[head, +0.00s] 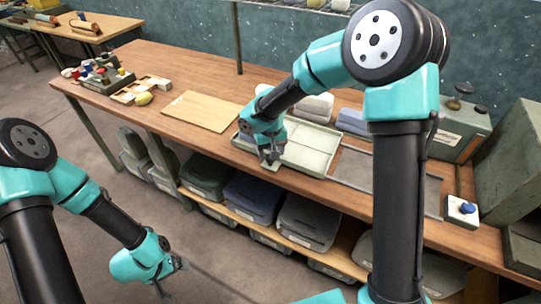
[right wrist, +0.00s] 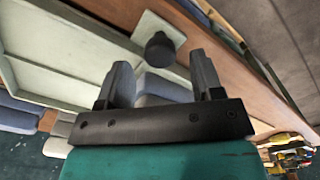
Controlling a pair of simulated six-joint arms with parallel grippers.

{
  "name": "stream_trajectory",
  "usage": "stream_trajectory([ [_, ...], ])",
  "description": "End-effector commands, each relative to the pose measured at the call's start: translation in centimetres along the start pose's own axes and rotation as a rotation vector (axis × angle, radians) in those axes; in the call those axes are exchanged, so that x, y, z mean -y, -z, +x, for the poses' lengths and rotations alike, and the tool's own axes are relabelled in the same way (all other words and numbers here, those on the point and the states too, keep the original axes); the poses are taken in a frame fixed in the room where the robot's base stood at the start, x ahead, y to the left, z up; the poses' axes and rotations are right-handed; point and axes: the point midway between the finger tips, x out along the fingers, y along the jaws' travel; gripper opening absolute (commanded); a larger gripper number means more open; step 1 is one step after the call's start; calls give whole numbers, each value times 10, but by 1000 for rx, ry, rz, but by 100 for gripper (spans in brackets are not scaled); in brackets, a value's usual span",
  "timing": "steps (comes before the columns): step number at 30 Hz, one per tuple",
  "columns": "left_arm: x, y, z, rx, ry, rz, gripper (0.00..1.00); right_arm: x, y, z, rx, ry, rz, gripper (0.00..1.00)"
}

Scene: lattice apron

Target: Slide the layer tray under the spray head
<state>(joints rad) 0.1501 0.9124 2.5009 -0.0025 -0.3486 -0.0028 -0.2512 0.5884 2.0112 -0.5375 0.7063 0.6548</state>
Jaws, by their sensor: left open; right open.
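The layer tray (head: 318,158) is a shallow pale-green tray lying on the bench, left of a grey track (head: 358,168). In the right wrist view, the tray (right wrist: 62,85) fills the left side, and a dark round knob (right wrist: 160,50) stands on a pale square tab (right wrist: 148,24) by its edge. My right gripper (head: 269,157) is over the tray's front left corner. It is open, with the knob showing between and beyond its fingertips; contact cannot be told. My left gripper (head: 172,279) is open and empty over the floor. I cannot make out the spray head; my right arm covers part of that area.
A wooden board (head: 200,111) lies left of the tray. Pale blocks (head: 316,104) and blue-grey blocks (head: 352,121) sit behind it. A blue button on a white box (head: 462,211) and a green machine (head: 460,130) stand at right. Bins fill the shelf below.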

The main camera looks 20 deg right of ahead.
Motion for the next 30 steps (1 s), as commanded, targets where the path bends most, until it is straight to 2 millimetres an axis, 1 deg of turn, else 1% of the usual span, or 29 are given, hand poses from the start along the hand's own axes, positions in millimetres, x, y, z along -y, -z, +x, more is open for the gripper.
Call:
stream_trajectory([
  [1,0,0,0,0,0,0,93,0,0,8,3,-1,1,61],
  [6,0,0,0,0,0,0,93,0,0,21,1,0,0,61],
  [16,0,0,0,0,0,0,93,0,0,24,0,0,1,61],
  [30,0,0,0,0,0,0,93,0,0,24,0,0,1,16],
])
